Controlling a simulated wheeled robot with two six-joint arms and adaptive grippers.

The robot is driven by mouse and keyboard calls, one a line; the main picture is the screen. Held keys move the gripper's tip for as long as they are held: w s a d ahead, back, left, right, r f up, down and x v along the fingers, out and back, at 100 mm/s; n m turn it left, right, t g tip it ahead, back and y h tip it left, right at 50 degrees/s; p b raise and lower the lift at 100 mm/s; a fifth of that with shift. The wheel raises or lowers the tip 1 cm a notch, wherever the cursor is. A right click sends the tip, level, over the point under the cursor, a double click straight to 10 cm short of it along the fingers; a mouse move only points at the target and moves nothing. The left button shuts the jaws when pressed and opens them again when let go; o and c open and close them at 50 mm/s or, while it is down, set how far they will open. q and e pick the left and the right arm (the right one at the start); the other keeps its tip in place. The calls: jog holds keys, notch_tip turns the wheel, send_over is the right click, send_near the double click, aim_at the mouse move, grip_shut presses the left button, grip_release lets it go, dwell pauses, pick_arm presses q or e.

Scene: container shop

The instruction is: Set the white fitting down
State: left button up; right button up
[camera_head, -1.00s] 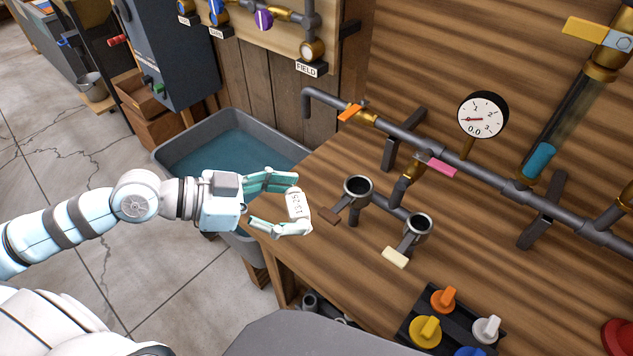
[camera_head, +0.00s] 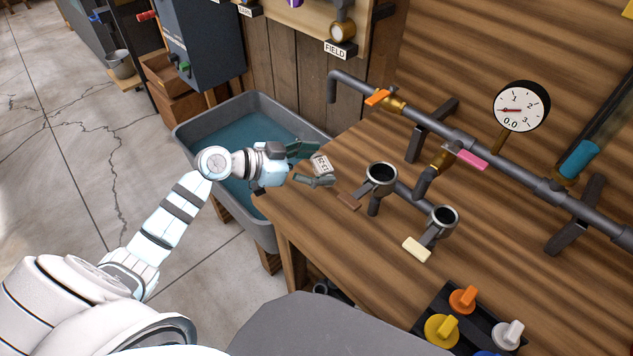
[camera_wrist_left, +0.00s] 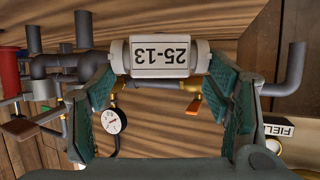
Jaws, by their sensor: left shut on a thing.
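The white fitting (camera_head: 321,164) is a small white piece with a label; in the left wrist view the fitting (camera_wrist_left: 160,57) shows "25-13" upside down. My left gripper (camera_head: 311,165) is shut on it, with a green-padded finger on each side. In the head view it is near the left edge of the wooden bench (camera_head: 330,235), by the tub. I cannot tell whether the fitting touches the bench. My right gripper is not in view.
Two cup-topped pipe stubs (camera_head: 381,175) with brown and cream handles stand just right of the gripper. A grey water tub (camera_head: 187,143) is at the left. A pipe with a gauge (camera_head: 521,106) runs behind. Coloured knobs (camera_head: 442,330) sit at the front right.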

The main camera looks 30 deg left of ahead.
pick_arm(q)
notch_tip(320, 180, down, 5)
jog(key=shift+r+b, duration=0.2)
jog(key=shift+b, duration=0.25)
jog(key=shift+f, duration=0.1)
jog(key=o, duration=1.1)
jog(key=shift+o, duration=0.2)
